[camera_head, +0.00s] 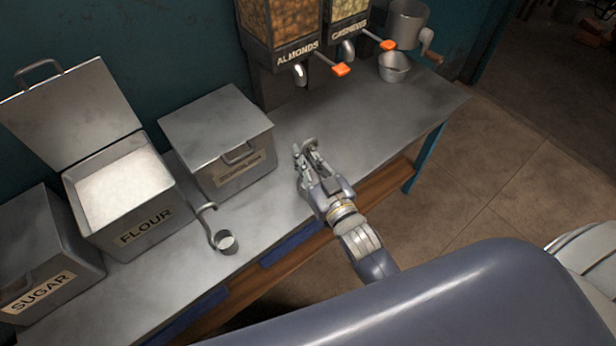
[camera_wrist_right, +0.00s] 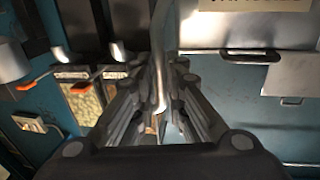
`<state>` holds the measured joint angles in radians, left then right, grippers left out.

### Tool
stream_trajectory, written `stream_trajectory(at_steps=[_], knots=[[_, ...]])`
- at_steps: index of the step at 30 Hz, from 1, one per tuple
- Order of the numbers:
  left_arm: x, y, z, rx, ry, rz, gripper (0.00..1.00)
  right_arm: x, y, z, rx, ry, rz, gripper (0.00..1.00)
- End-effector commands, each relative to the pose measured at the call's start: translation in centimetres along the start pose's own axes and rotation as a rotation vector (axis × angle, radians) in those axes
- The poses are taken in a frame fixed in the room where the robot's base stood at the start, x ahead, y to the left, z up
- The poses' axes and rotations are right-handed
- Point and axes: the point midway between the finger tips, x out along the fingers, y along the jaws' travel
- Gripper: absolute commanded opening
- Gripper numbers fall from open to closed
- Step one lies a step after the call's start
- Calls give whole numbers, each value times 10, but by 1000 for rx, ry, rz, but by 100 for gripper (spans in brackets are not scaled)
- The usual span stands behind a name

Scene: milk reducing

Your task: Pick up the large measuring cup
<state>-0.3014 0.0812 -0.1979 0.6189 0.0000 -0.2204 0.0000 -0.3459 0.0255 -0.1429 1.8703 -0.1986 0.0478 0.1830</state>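A small metal measuring cup (camera_head: 226,243) with a long hooked handle stands on the counter, in front of the flour and middle bins. It is the only measuring cup I can make out, and its size class is unclear. My right gripper (camera_head: 304,146) is over the counter to the right of the cup and clearly apart from it. Its fingers lie close together. In the right wrist view a shiny metal strip (camera_wrist_right: 161,80) shows between the fingers (camera_wrist_right: 166,65); whether they grip it is unclear. My left gripper is out of view.
The flour bin (camera_head: 178,222) has its lid raised, beside a sugar bin (camera_head: 75,255). A closed bin (camera_head: 205,125) stands left of my right gripper. The counter's right part (camera_head: 410,110) is clear.

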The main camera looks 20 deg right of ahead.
Motion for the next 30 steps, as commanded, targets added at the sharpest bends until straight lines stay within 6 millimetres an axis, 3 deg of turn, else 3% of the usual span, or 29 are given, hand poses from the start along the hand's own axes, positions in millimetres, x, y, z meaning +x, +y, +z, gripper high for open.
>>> stream_trajectory(at_steps=[9,12,23,30], knots=[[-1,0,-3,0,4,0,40,7,0,1,1,-1,0,13],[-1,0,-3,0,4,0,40,7,0,1,1,-1,0,0],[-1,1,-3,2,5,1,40,7,0,0,0,0,0,0],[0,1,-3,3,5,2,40,7,0,-13,-1,3,0,0]])
